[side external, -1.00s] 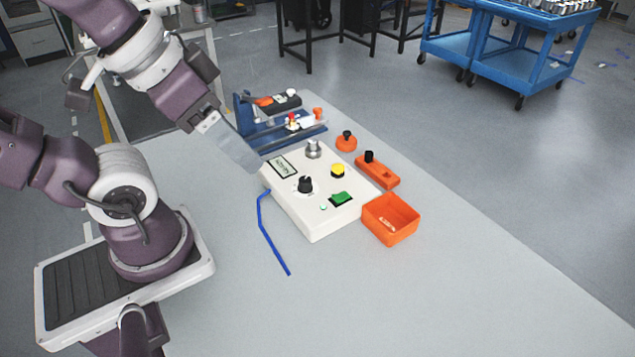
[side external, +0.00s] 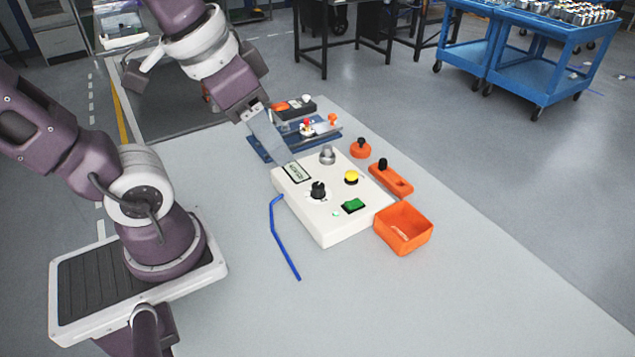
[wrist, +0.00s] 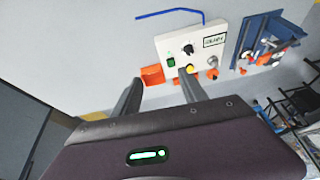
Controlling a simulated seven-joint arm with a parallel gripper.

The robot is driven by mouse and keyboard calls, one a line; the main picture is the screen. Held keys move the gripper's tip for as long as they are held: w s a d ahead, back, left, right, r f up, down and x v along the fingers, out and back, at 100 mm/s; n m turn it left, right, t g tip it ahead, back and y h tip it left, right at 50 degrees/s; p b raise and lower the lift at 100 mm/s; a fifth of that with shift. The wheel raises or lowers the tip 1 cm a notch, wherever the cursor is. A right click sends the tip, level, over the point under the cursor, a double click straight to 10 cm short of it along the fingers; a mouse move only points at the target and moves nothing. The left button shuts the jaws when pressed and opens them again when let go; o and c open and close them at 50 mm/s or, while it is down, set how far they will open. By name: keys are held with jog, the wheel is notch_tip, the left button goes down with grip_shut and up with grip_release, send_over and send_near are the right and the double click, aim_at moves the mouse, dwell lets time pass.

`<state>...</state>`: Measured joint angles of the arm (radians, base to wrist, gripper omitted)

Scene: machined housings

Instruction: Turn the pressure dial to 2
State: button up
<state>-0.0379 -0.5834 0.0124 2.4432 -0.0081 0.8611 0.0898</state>
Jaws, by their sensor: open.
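The white control box (side external: 329,225) sits on the grey table. A black dial (side external: 318,190) stands on its top face; it also shows in the wrist view (wrist: 188,49). I cannot tell which of the knobs is the pressure dial, and no numbers are readable. A silver knob (side external: 327,155) is at the box's back edge. A small display (side external: 297,172) is at its left corner. My gripper (side external: 287,160) is above the box's back left edge, apart from the dial. In the wrist view its two fingers (wrist: 160,88) are spread with nothing between them.
The box also carries a yellow button (side external: 351,177) and a green switch (side external: 353,206). An orange bin (side external: 404,230), an orange block with a black knob (side external: 392,180) and an orange round piece (side external: 360,150) stand right. A blue fixture (side external: 270,148) is behind. A blue rod (side external: 284,240) lies left.

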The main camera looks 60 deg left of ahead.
jog(key=w+a+f+m+g, duration=0.1)
jog(key=w+a+f, duration=0.1)
jog(key=w, duration=0.2)
jog(key=w+a+f+g, duration=0.1)
jog(key=w+a+f, duration=0.1)
jog(key=w+f, duration=0.15)
jog(key=m+g, duration=0.1)
jog(key=g, duration=0.2)
send_over(318, 185)
notch_tip(318, 185, down, 10)
jog(key=shift+r, duration=0.15)
notch_tip(318, 185, down, 7)
jog(key=shift+f, duration=0.1)
grip_shut()
